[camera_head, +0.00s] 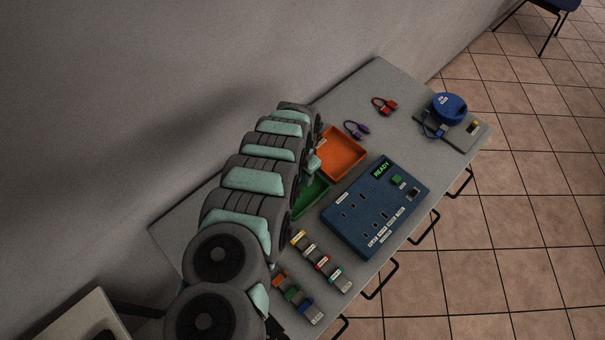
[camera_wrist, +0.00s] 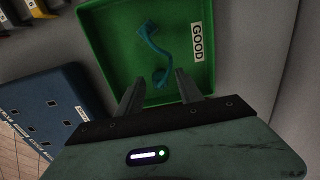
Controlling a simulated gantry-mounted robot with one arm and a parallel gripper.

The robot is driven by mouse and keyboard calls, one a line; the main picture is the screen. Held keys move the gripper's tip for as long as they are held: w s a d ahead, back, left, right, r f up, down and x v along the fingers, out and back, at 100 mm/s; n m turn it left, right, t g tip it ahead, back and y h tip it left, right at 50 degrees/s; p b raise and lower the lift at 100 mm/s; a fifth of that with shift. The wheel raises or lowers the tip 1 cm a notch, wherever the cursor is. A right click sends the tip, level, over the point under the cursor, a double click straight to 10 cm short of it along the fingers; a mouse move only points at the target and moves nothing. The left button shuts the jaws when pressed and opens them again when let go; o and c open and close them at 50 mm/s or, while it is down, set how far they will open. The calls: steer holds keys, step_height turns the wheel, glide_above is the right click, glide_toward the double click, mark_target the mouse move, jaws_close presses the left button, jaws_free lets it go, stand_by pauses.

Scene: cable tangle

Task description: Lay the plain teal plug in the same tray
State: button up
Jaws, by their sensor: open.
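In the wrist view, a teal cable (camera_wrist: 151,42) with a plug at each end lies in the green tray (camera_wrist: 108,70), which bears a GOOD label. One teal plug (camera_wrist: 160,79) shows between my fingertips; the other is near the tray's far side. My gripper (camera_wrist: 161,75) is open over the tray, a finger on each side of the nearer plug, with gaps visible. In the head view, my arm hides much of the green tray (camera_head: 313,198) and the teal cable is not visible there.
An orange tray (camera_head: 343,151) adjoins the green one. A blue test box (camera_head: 375,205) reading READY stands beside them. A purple cable (camera_head: 357,130), a red cable (camera_head: 385,106) and a round blue device (camera_head: 448,107) lie farther along. Several labelled blocks (camera_head: 322,263) sit near the front edge.

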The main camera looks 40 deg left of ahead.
step_height(320, 180, up, 11)
stand_by(0.8)
steer(key=shift+f, duration=0.1)
